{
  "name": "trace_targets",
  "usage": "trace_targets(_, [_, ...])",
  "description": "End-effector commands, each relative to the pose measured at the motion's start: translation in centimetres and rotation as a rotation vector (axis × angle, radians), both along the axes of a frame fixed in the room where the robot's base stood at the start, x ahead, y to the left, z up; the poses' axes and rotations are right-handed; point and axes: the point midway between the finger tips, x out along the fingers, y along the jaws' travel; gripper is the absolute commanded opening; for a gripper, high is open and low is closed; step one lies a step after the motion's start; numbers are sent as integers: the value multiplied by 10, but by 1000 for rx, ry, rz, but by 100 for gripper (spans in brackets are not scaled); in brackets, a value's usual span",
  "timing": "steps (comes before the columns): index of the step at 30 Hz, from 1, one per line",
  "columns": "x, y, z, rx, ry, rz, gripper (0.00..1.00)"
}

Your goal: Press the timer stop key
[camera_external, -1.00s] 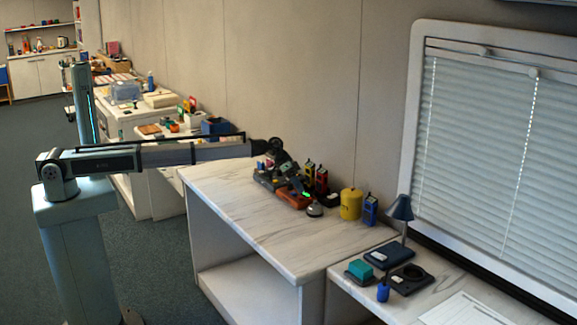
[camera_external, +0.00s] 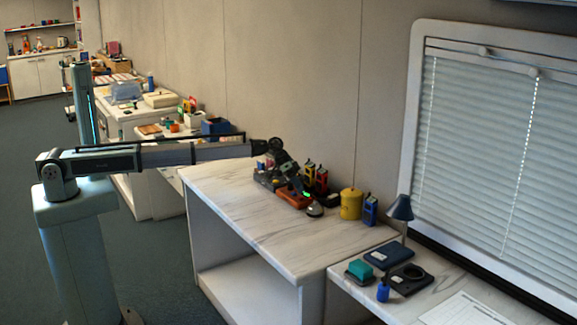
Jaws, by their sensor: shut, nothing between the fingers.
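My gripper (camera_external: 312,202) reaches down over the back of the marble-topped counter (camera_external: 250,222), tilted down to the right. Its fingers are closed with nothing seen between them. A small round dark thing with a pale domed top (camera_external: 315,210) is right at the fingertips; I cannot tell touching from just above. An orange-brown block (camera_external: 291,199) lies just left of the fingers. A small bright green patch (camera_external: 306,194) shows by the gripper. The timer and its stop key are too small to make out for certain.
Red and yellow handheld devices (camera_external: 316,175) stand behind the gripper. A yellow canister (camera_external: 351,204) and a blue radio-like device (camera_external: 370,209) stand to its right. A lamp (camera_external: 400,208) stands on the lower right-hand desk. The counter's front is clear.

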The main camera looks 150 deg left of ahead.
Motion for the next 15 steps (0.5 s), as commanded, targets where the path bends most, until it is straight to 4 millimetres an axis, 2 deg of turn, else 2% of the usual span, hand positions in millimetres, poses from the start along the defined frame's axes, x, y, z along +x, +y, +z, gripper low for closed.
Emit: trace_targets(15, [0, 0, -9, 0, 0, 0, 0])
